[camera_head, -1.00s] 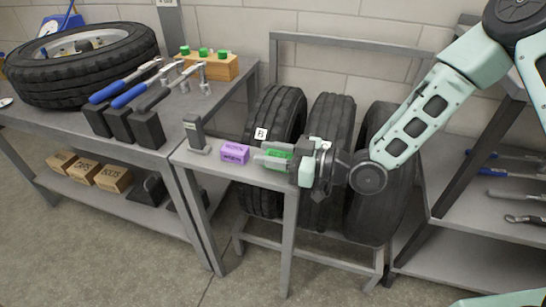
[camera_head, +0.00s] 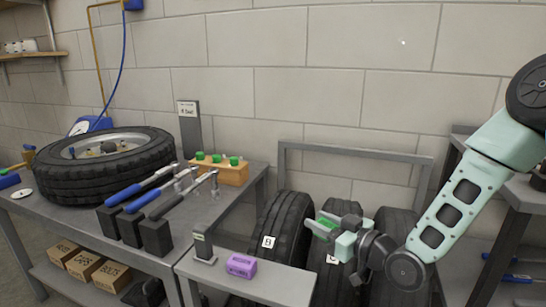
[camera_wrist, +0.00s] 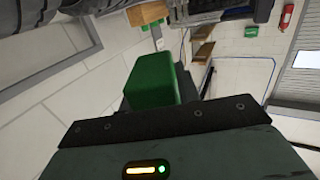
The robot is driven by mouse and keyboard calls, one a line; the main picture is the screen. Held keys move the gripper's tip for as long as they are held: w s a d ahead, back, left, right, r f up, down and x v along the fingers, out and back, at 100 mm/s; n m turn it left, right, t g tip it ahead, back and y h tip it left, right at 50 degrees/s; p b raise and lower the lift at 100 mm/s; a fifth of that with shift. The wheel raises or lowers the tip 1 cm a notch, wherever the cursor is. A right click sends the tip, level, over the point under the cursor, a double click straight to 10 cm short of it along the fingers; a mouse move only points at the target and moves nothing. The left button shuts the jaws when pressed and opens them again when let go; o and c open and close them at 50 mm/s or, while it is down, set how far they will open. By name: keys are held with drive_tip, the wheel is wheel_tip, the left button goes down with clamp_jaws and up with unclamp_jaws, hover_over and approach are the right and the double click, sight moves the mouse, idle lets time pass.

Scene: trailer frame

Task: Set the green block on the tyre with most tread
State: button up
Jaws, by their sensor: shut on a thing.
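The green block (camera_head: 323,229) is clamped in my gripper (camera_head: 330,226), which holds it in the air in front of the tyres. In the wrist view the green block (camera_wrist: 150,78) stands up beyond the dark gripper edge. Three black tyres stand upright side by side in a rack. The left tyre (camera_head: 289,218) bears a white tag B. The middle tyre (camera_head: 331,275) is partly hidden by my gripper, and its tag is partly covered. The right tyre (camera_head: 396,228) is partly behind my arm and shows no tag. Tread depths are too small to compare.
A purple block (camera_head: 241,265) and a small grey stand (camera_head: 202,247) sit on a narrow grey shelf (camera_head: 285,284) before the tyres. The left workbench (camera_head: 85,226) holds a wheel (camera_head: 60,181), blue-handled tools and a wooden block with green knobs (camera_head: 222,168). A rack stands at right.

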drive_tip(key=w+d+f+m+t+h, duration=0.1)
drive_tip(key=d+m+h, duration=0.1)
drive_tip(key=d, duration=0.4)
drive_tip(key=w+d+f+m+t+h, duration=0.1)
drive_tip(key=d+m+t+h, duration=0.1)
drive_tip(key=d+h, duration=0.3)
drive_tip(key=w+d+f+m+t+h, duration=0.1)
drive_tip(key=d+m+h, duration=0.3)
drive_tip(key=d, duration=0.5)
drive_tip(key=shift+w+d+f, duration=0.25)
drive_tip(key=shift+w+f, duration=0.15)
drive_tip(key=shift+w, duration=0.2)
wheel_tip(320, 180, up, 18)
drive_tip(key=p, duration=1.8)
drive_tip(key=s+f, duration=0.6)
drive_tip(key=f, duration=0.7)
drive_tip(key=shift+s+d+h, duration=0.25)
drive_tip(key=shift+s+h, duration=0.05)
drive_tip(key=shift+s, duration=0.1)
